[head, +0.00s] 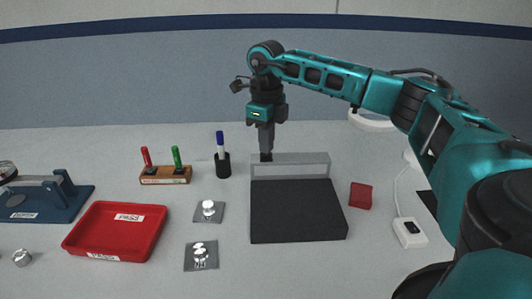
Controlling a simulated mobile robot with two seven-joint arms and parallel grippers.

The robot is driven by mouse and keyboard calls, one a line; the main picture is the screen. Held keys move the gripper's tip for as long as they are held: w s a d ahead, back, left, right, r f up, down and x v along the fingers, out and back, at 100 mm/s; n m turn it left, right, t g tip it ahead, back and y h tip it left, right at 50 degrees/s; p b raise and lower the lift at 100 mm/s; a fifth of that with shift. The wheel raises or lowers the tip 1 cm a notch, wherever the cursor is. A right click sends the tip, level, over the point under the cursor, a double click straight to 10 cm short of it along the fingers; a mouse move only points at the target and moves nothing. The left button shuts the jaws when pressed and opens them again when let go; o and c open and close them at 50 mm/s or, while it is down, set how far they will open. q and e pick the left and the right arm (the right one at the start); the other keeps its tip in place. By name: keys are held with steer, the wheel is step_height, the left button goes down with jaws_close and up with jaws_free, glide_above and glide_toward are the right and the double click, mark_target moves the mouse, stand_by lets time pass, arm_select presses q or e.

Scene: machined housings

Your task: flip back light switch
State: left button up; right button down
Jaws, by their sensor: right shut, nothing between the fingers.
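My right gripper (266,156) points straight down, shut and empty. Its tips are at the left part of the grey raised back (300,165) of a box with a dark flat top (298,212). A small dark spot shows at the tips; I cannot tell whether it is a switch or part of the fingers, or whether they touch the box. A small white switch box (410,240) with a black rocker (411,227) lies at the right on a white cord. The rocker's position is too small to tell. My left gripper is not in view.
A red block (360,196) lies right of the dark-topped box. Left are a pen cup (223,165), a wooden pen stand (166,175), two grey plates with metal parts (208,211) (201,256), a red PASS tray (150,232) and a blue fixture (45,200). A white ring lamp (374,124) is partly hidden by my right arm.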

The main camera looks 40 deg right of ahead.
steer(key=shift+f, duration=0.55)
steer(key=shift+f+b, duration=0.3)
steer(key=shift+b, duration=0.05)
stand_by(0.3)
steer(key=shift+r+p, duration=0.95)
steer(key=shift+p, duration=0.05)
step_height(320, 180, up, 5)
steer(key=p, duration=0.4)
steer(key=shift+r+p, duration=0.15)
steer(key=shift+p, duration=0.15)
